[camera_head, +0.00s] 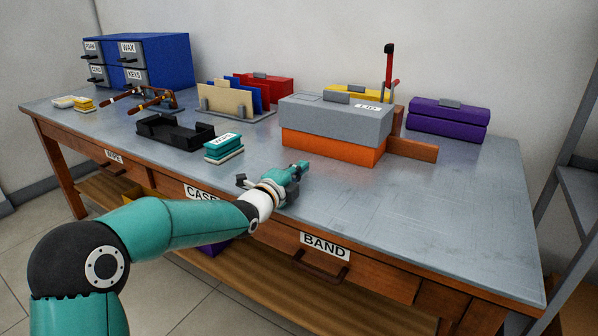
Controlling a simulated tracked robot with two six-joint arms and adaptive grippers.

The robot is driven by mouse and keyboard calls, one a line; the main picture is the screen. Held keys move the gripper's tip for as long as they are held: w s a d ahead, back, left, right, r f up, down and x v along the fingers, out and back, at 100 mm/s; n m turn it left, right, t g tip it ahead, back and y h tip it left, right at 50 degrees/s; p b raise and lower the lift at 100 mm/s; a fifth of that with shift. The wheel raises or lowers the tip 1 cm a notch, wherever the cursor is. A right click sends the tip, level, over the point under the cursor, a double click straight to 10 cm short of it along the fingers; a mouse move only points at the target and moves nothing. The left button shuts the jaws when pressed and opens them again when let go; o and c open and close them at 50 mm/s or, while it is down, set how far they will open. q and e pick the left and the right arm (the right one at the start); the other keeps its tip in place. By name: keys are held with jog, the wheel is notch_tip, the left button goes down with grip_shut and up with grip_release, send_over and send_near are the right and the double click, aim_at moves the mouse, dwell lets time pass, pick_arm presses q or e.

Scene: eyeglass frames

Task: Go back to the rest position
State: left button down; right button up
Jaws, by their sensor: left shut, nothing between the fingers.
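My left arm comes in from the left in the head view. Its gripper (293,172) is shut and empty over the front part of the table, above the BAND drawer. It stands in front of the grey-lidded orange box and touches no object that I can make out. Eyeglass frames (155,103) with brown temples lie at the back left of the table, in front of the blue drawer cabinet. My right gripper is not in view.
The table (440,210) is clear at the right and front. Near my gripper stand a teal box (223,149), a black tray (175,133) and the orange box (333,147). Drawers labelled CASE and BAND (325,246) line the front. A grey shelf (580,190) stands at right.

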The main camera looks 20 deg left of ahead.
pick_arm(q)
jog(key=shift+s, duration=0.35)
jog(key=shift+r, duration=0.1)
